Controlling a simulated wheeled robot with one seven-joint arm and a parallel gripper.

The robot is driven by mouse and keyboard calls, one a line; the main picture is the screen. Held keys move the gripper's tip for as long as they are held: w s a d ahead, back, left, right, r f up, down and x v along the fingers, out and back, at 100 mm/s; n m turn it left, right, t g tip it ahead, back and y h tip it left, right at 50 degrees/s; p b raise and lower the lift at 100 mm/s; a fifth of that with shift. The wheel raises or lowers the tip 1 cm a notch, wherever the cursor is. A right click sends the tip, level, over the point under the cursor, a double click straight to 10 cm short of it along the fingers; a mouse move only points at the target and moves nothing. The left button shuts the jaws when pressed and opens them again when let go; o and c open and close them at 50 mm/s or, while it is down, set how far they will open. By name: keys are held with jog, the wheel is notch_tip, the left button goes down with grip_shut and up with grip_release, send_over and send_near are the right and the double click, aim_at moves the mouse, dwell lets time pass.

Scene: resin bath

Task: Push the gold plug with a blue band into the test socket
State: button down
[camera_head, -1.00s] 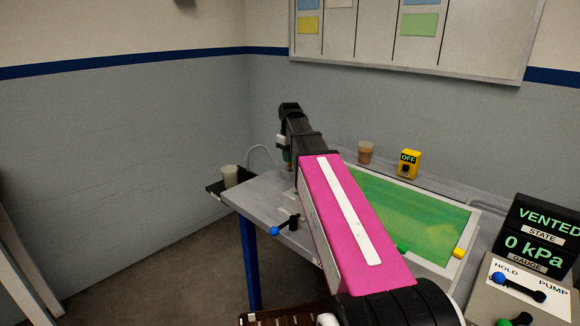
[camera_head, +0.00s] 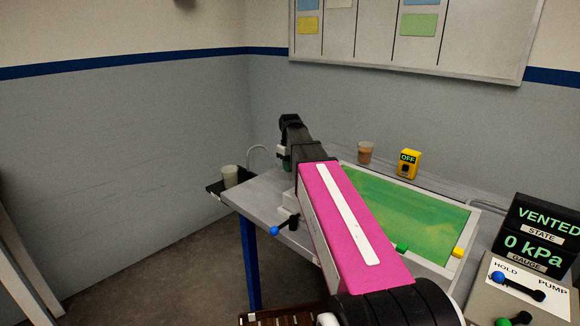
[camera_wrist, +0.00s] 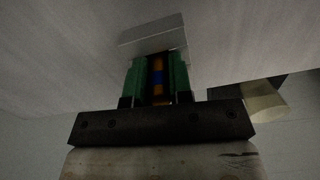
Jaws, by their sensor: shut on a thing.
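My gripper (camera_wrist: 157,78) is shut on the gold plug with a blue band (camera_wrist: 158,76), which stands between its green fingers in the wrist view. A pale grey block (camera_wrist: 150,36), which looks like the test socket, lies just beyond the fingertips. The plug's front end meets or comes close to this block; I cannot tell how deep it sits. In the head view my gripper (camera_head: 286,162) is over the far left part of the bench, largely behind my arm, and the plug cannot be made out there.
The grey bench (camera_head: 256,188) carries a green bath (camera_head: 420,221) in a pale frame. A brown cup (camera_head: 365,153) and a yellow OFF box (camera_head: 408,164) stand behind it. A pale cup (camera_head: 229,176) stands on a black shelf at left. A blue-knobbed lever (camera_head: 284,226) sticks out at the front.

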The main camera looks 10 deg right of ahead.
jog(key=shift+s+f, duration=0.2)
jog(key=shift+f, duration=0.4)
jog(key=c, duration=1.1)
grip_release()
jog(key=shift+c, duration=0.2)
jog(key=shift+o, duration=0.6)
jog(key=r, duration=1.3)
jog(key=shift+w+r, duration=0.2)
